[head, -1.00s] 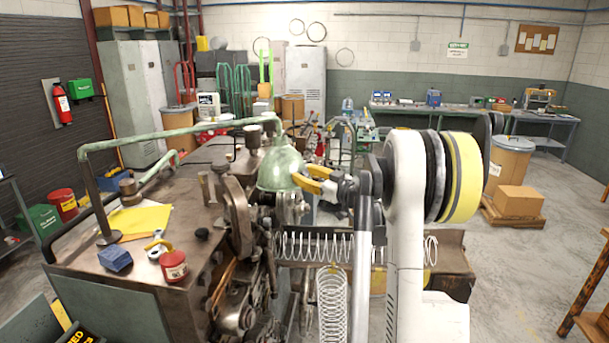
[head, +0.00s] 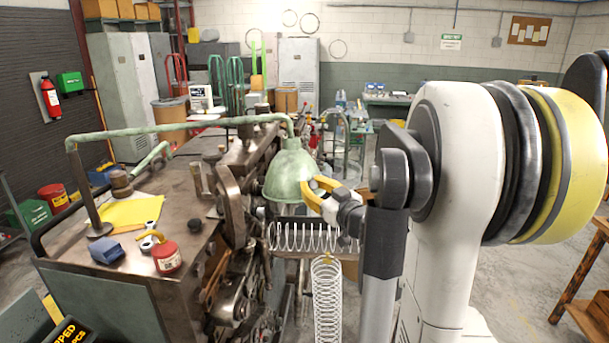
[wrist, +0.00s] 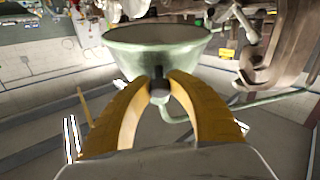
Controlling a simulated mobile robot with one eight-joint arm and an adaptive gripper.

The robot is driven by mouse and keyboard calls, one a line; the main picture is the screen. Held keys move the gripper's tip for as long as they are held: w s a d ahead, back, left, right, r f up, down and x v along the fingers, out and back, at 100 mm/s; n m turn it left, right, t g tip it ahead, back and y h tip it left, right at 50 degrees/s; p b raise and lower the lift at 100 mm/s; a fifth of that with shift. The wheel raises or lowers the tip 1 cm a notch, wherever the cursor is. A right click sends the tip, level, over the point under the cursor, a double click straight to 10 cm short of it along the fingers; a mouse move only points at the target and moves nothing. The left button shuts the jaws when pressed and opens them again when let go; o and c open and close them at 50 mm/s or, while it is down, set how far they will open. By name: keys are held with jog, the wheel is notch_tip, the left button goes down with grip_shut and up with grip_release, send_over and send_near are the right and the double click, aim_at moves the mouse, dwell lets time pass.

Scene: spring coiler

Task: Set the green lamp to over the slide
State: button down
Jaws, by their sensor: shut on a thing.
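The green lamp (head: 289,172) has a bell-shaped shade on a long green jointed arm (head: 190,127). That arm rises from a dark post at the left of the machine top. The shade hangs beyond the machine's right edge, above the coil spring on the slide (head: 300,237). My gripper (head: 318,190) has yellow fingers at the shade's right side. The shade (wrist: 158,45) fills the upper middle there. The slide is partly hidden behind my arm.
A tall white spring (head: 327,300) stands below the shade. A wooden stand (head: 585,285) is at the right edge.

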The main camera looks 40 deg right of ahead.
jog(key=s+a+m+g+h+p, duration=0.1)
jog(key=s+a+h, duration=0.3)
jog(key=s+a, duration=0.4)
jog(key=shift+s+m, duration=0.7)
jog(key=shift+m, duration=0.1)
jog(key=shift+a, duration=0.1)
jog(key=c, duration=1.5)
grip_release()
jog(key=shift+s, duration=0.1)
jog(key=shift+c, duration=0.2)
jog(key=o, duration=0.3)
jog(key=shift+s, duration=0.15)
jog(key=shift+o, duration=0.2)
jog(key=shift+r, duration=0.1)
